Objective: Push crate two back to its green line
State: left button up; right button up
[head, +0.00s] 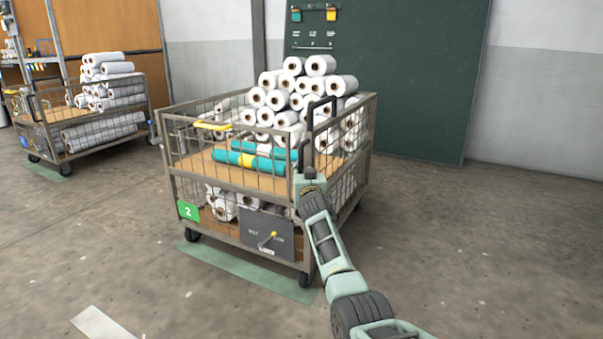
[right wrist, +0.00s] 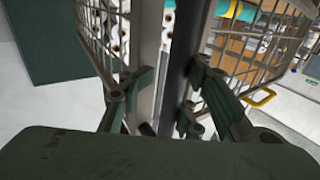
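Crate two (head: 235,180) is a wheeled mesh cart with a green "2" plate (head: 188,210), standing in the middle of the head view. A dull green line (head: 250,273) lies on the floor at its near side, partly under its front wheels. A black upright handle (head: 309,120) rises at its near right corner. My right gripper (head: 308,172) is at that corner, low on the handle. In the right wrist view its fingers (right wrist: 168,98) stand apart, either side of a dark upright bar (right wrist: 183,60) and a pale post (right wrist: 147,50); a firm grip cannot be made out. My left gripper is out of view.
White rolls (head: 300,85) are piled in the crate, with teal rolls (head: 250,160) at its front. Another loaded cart (head: 95,120) stands at the left back. A dark green board (head: 425,90) is on the wall behind. The floor at right is clear.

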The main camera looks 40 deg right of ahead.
jog(key=shift+o, duration=1.2)
jog(key=shift+s+d+f, duration=0.1)
jog(key=shift+s+d, duration=0.05)
jog(key=shift+d, duration=0.05)
jog(key=shift+a, duration=0.3)
jog(key=v, duration=1.1)
jog(key=shift+s+a, duration=0.2)
jog(key=shift+s, duration=0.05)
